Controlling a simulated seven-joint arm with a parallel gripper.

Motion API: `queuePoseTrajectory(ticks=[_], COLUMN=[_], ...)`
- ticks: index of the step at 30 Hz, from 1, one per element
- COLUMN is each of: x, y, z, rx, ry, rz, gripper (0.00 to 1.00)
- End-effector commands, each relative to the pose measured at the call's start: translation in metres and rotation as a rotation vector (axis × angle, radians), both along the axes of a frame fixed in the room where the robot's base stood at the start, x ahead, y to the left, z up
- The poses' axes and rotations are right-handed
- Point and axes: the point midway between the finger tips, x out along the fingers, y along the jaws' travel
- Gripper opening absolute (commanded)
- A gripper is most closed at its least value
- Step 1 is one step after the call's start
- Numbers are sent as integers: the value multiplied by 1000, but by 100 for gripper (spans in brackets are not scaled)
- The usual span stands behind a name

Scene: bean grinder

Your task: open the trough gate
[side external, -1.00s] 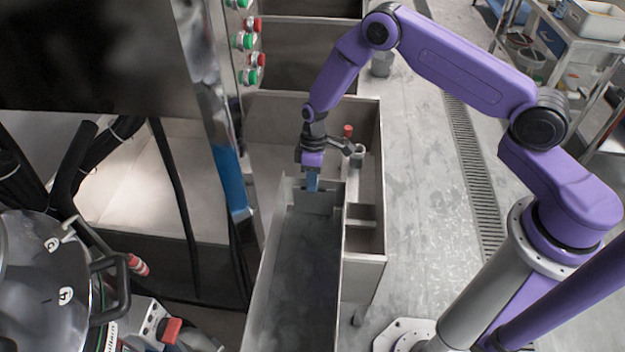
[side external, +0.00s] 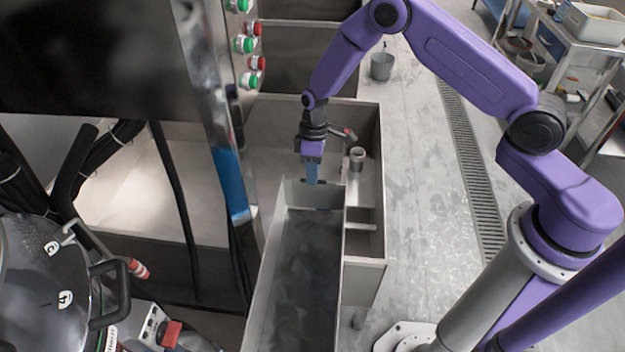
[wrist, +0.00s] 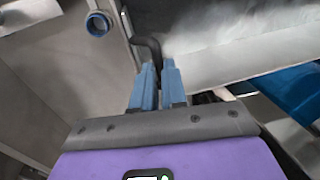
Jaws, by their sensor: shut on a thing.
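The trough (side external: 300,285) is a long, narrow metal channel with dark grey contents, at lower centre in the side view. The trough gate (side external: 322,196) is the pale upright plate across its far end. My gripper (side external: 312,182) points down at the top edge of this plate. In the wrist view its blue fingers (wrist: 158,85) are close together, with a dark bent handle (wrist: 147,46) running in between their tips. My gripper is shut on this handle. The fingers hide the gripped part, and how the handle joins the plate is unclear.
A metal tank (side external: 362,145) surrounds the trough's far end, with a short pipe (side external: 357,158) and a red-tipped valve lever to the right. A steel post with a blue strip (side external: 231,178) stands close on the left.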

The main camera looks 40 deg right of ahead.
Motion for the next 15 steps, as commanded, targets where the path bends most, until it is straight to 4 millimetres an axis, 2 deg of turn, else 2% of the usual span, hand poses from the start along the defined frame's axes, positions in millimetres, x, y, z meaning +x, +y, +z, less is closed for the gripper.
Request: queuePoseTrajectory(ticks=[3,12,13,14,15], x=[-1,0,0,0,0], y=[0,0,0,0,0], z=[8,10,11,11,10], rx=[0,1,1,1,1], ry=[2,2,2,1,1], rz=[1,0,0,0,0], gripper=[0,0,19,23,23])
